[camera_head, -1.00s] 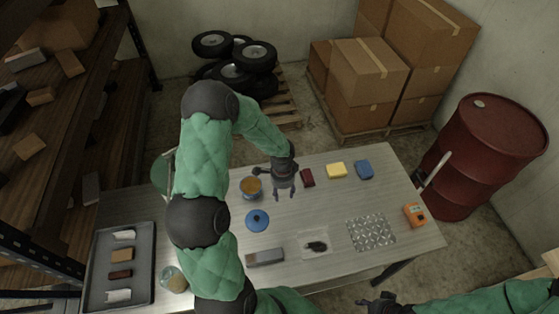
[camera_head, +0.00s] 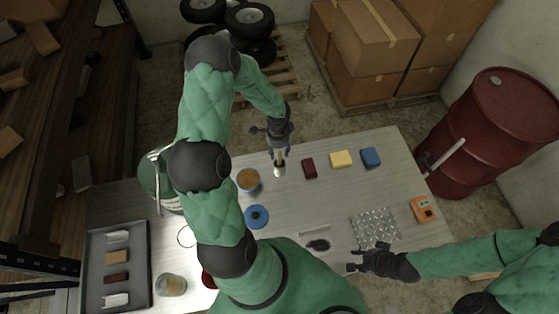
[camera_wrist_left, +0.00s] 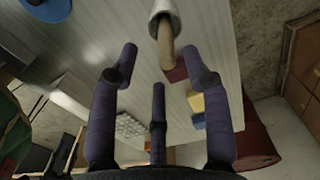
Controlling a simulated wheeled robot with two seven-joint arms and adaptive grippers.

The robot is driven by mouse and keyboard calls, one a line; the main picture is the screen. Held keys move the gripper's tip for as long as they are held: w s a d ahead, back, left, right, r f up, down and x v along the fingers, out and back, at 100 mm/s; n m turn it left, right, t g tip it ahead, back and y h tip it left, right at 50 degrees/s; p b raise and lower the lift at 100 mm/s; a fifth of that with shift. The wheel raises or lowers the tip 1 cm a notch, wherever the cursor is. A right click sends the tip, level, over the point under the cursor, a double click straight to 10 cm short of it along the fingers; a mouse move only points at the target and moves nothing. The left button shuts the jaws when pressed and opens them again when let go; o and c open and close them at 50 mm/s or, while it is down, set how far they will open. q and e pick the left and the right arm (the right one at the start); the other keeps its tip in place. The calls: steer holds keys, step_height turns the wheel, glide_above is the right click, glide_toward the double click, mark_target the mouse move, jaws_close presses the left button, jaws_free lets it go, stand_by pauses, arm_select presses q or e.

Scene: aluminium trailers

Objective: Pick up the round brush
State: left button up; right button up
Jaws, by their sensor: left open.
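The round brush (camera_head: 279,170) is on the table near its back edge, with a wooden handle and a pale metallic collar. Its handle points up towards my left gripper (camera_head: 278,147), which is just above it in the head view. In the left wrist view the brush (camera_wrist_left: 166,42) shows at the top, beyond the spread fingers of the open, empty left gripper (camera_wrist_left: 163,72). The bristles cannot be made out. My right gripper (camera_head: 354,262) is at the table's front right edge, fingers apart and empty.
A can (camera_head: 249,181) and a blue disc (camera_head: 257,217) lie left of the brush. Dark red (camera_head: 309,168), yellow (camera_head: 342,159) and blue (camera_head: 371,157) blocks lie right of it.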

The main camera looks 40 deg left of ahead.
mark_target(280, 157)
arm_select(q)
steer(key=shift+w+a+f, duration=0.1)
steer(key=shift+f, duration=0.5)
steer(key=shift+f+p, duration=0.3)
steer(key=shift+f, duration=0.3)
steer(key=shift+w+f+p, duration=0.15)
steer(key=shift+f+p, duration=0.05)
steer(key=shift+f, duration=0.75)
steer(key=shift+w+f+p, duration=0.15)
steer(key=shift+f, duration=0.8)
jaws_close()
